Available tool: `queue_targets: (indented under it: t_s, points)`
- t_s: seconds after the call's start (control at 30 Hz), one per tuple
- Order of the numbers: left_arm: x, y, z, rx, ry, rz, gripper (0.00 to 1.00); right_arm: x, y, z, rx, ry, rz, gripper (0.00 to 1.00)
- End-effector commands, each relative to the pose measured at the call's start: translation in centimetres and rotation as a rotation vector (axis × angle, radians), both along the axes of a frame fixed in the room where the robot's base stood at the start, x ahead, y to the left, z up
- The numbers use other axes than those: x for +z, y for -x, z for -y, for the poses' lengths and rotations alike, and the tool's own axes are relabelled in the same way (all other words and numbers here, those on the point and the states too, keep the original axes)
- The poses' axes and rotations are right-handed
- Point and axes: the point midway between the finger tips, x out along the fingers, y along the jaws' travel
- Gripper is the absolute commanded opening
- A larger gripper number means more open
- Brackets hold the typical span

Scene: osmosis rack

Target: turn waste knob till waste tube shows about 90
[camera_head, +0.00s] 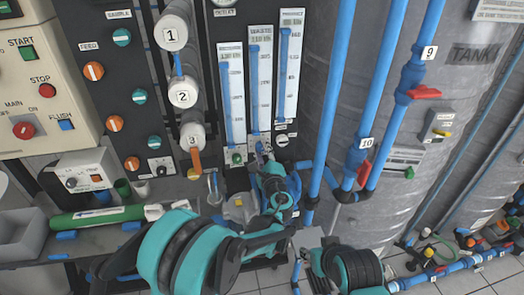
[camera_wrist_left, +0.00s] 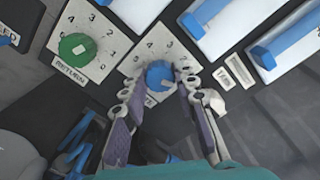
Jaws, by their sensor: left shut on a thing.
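The waste knob (camera_wrist_left: 159,73) is a blue round knob on a white numbered dial plate in the left wrist view. Its label is mostly hidden, with only its last letters showing. My left gripper (camera_wrist_left: 162,84) has one finger on each side of this knob and is shut on it. In the head view my left gripper (camera_head: 264,158) is at the panel below the middle flow tube (camera_head: 259,90) and mostly covers the knob. A blue column fills much of that tube; its scale is too small to read. My right gripper is not in view.
A green return knob (camera_wrist_left: 78,47) sits close to the left of the blue knob. Two more flow tubes, left (camera_head: 232,95) and right (camera_head: 288,65), flank the middle one. Blue pipes (camera_head: 385,90) and a grey tank (camera_head: 455,140) stand to the right.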

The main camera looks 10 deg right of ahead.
Motion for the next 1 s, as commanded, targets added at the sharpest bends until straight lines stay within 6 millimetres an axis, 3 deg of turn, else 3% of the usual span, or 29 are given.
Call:
queue_targets:
  t_s: [0.5,0.53,0.6,0.87,1.0]
  points:
    - [-0.1,0.0,0.1,-0.001,-0.014,-0.003,0.0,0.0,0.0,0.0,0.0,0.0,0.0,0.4]
    - [-0.1,0.0,0.1,-0.001,-0.014,-0.003,0.36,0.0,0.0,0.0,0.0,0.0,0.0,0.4]
    - [-0.1,0.0,0.0,-0.002,-0.014,-0.003,0.49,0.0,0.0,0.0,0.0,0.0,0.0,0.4]
    - [0.0,0.0,0.0,-0.001,-0.015,-0.002,0.49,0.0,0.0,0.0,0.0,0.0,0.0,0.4]
    - [0.0,1.0,0.2,-0.002,-0.015,-0.002,0.49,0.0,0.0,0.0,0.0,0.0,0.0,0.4]
